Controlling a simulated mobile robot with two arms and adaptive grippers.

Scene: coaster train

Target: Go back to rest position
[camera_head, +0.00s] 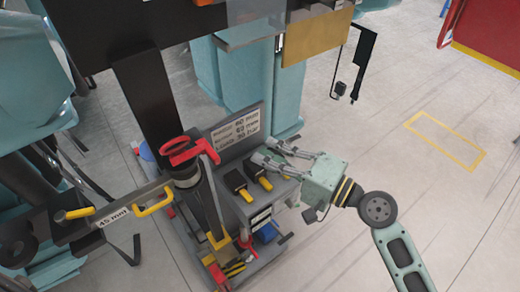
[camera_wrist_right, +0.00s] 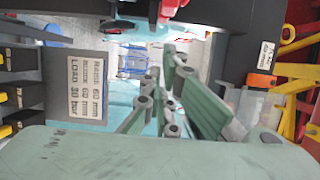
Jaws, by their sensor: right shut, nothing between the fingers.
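My right gripper (camera_head: 272,152) comes in from the right in the head view, its pale green body level and its fingers pointing left. It is shut and empty. The fingers hang in front of and near a grey cart or machine (camera_head: 240,215) with black yellow-tipped handles (camera_head: 240,184); I cannot tell whether they touch anything. In the right wrist view the gripper's green fingers (camera_wrist_right: 165,105) show in the middle with nothing held between them. My left gripper is not in view.
A label plate (camera_head: 237,128) stands behind the handles. A red ring-shaped handle (camera_head: 185,150) and a bar with a yellow grip (camera_head: 153,200) stand to the left. Teal machine parts (camera_head: 245,80) fill the back. The floor (camera_head: 450,215) at right is open, with a yellow marked rectangle.

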